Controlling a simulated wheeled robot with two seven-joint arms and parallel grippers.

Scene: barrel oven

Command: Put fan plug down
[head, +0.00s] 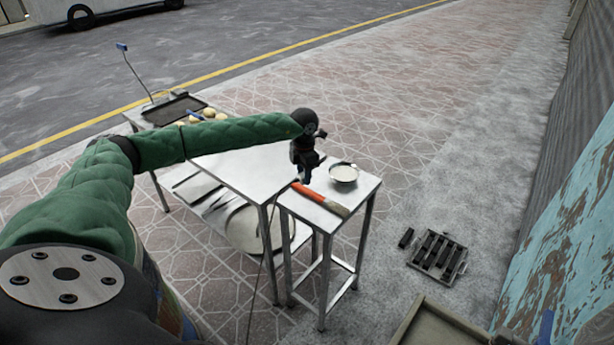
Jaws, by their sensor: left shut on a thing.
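My left gripper (306,178) hangs over the small metal side table (357,195), near its back left edge. It is shut on the fan plug, which is too small and too covered by the fingers to make out. A thin dark cable (273,255) runs from near the gripper down past the table edge toward the ground. I cannot tell whether the plug touches the tabletop. My right gripper is not in view.
On the side table, a red-handled brush (320,198) lies in front of the gripper and a white-filled bowl (344,173) stands to its right. A larger metal table (245,165) adjoins at left, with a dark tray (174,110) at its far end. A grate (437,255) lies on the ground.

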